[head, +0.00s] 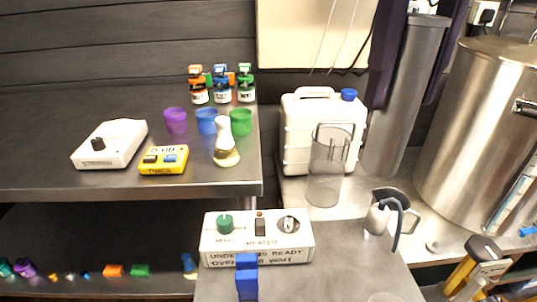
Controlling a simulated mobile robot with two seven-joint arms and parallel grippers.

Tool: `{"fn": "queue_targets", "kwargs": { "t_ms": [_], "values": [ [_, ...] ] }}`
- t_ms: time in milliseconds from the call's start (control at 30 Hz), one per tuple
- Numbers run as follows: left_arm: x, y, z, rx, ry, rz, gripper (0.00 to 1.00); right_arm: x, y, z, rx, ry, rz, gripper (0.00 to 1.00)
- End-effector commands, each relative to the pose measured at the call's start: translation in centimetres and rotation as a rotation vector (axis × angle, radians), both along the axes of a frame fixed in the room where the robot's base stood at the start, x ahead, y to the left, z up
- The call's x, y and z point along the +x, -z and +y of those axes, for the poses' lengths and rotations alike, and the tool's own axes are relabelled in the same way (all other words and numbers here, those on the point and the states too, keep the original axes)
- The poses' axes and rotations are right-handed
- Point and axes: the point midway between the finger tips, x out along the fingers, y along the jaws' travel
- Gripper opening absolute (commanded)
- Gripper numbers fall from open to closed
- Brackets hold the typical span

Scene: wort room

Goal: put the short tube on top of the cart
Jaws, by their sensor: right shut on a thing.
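My right gripper (482,272), with yellow and pale parts, is at the lower right, cut by the frame edge. It is shut on a small dark-topped piece (483,248), which I take to be the short tube; its shape is mostly hidden. The cart's grey top (345,282) is at the bottom middle, left of this gripper and apart from it. A white heater box (257,236) stands at the cart's back left. My left gripper is not in view.
A blue upright piece (247,284) shows before the heater. A clear pitcher (325,170) and a white canister (300,135) stand behind. The cart's front right looks clear. A steel kettle (475,130) fills the right.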

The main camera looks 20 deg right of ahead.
Motion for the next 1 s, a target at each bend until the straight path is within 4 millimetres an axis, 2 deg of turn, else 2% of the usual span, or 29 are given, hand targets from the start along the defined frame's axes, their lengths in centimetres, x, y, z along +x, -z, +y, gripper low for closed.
{"fn": "queue_targets", "kwargs": {
  "t_ms": [33, 200, 400, 567, 767, 1000],
  "values": [
    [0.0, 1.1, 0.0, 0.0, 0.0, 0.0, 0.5, 0.0, 1.3, -0.2, 0.0, 0.137, 0.003, 0.0],
    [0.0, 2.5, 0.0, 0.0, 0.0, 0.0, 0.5, 0.1, 3.0, -0.8, -0.001, 0.58, 0.006, 0.0],
    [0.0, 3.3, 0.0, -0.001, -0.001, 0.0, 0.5, 0.2, 4.1, -1.2, -0.004, 0.898, 0.007, 0.0],
    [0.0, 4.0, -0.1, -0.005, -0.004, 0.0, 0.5, 0.2, 5.5, -1.2, -0.005, 0.985, 0.01, 0.0],
    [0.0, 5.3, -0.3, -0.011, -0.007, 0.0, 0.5, 0.0, 10.8, -1.3, -0.008, 0.991, 0.015, 0.0],
    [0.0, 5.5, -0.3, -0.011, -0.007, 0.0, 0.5, 0.1, 17.2, -1.3, -0.008, 0.99, 0.012, 0.0]
  ]
}}
